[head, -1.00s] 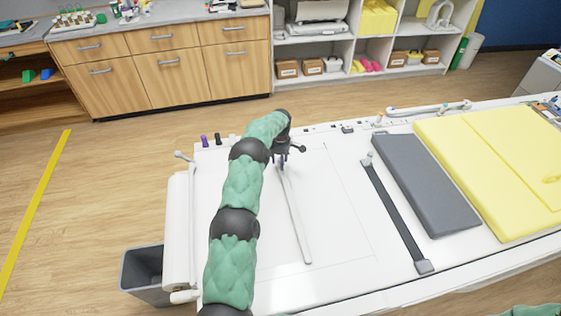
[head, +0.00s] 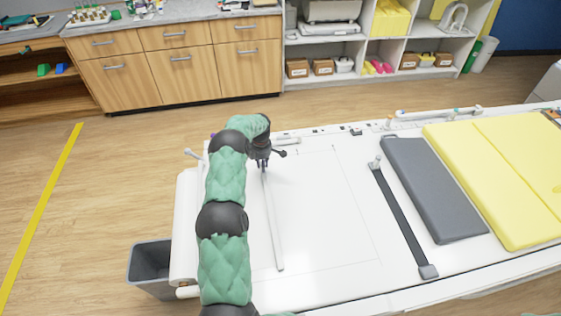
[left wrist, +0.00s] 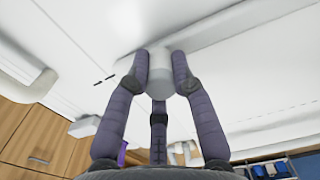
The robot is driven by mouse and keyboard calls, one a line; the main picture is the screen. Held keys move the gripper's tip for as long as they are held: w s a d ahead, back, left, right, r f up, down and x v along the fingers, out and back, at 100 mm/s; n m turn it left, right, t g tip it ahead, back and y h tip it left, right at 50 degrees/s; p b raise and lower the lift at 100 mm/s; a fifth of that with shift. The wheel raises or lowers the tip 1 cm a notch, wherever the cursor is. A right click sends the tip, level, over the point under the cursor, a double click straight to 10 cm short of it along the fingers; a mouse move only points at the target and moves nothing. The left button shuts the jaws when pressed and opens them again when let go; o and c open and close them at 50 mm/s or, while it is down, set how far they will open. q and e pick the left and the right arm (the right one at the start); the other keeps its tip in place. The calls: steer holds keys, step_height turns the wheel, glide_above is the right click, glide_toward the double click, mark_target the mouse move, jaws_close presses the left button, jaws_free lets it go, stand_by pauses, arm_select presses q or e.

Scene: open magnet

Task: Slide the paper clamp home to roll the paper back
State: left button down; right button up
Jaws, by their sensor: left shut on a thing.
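The paper clamp (head: 273,225) is a long pale grey bar lying across the white table top, left of its middle. My left gripper (head: 263,161) is at the bar's far end. In the left wrist view its fingers (left wrist: 161,70) are shut around a short grey round knob (left wrist: 160,83), which appears to be the clamp's handle. The white paper roll (head: 184,235) stands along the table's left edge, with a gap between it and the bar. White paper (head: 318,215) lies flat right of the bar. My arm hides part of the table between roll and bar. My right gripper is out of view.
A dark strap-like bar (head: 402,220), a grey pad (head: 436,190) and a yellow pad (head: 500,180) occupy the right side. A post (head: 194,154) rises near the roll's far end. A grey bin (head: 150,265) stands below the left edge.

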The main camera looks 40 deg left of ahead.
arm_select(q)
steer(key=s+a, duration=0.4)
steer(key=s, duration=0.1)
steer(key=s+a, duration=0.3)
steer(key=s, duration=0.2)
steer(key=s+a, duration=0.4)
steer(key=shift+s+a+b, duration=0.35)
steer(key=shift+s, duration=0.05)
steer(key=c, duration=1.1)
jaws_free()
steer(key=shift+s+a, duration=0.15)
steer(key=shift+o, duration=0.2)
steer(key=shift+r, duration=0.3)
step_height(320, 180, up, 11)
steer(key=shift+r, duration=0.2)
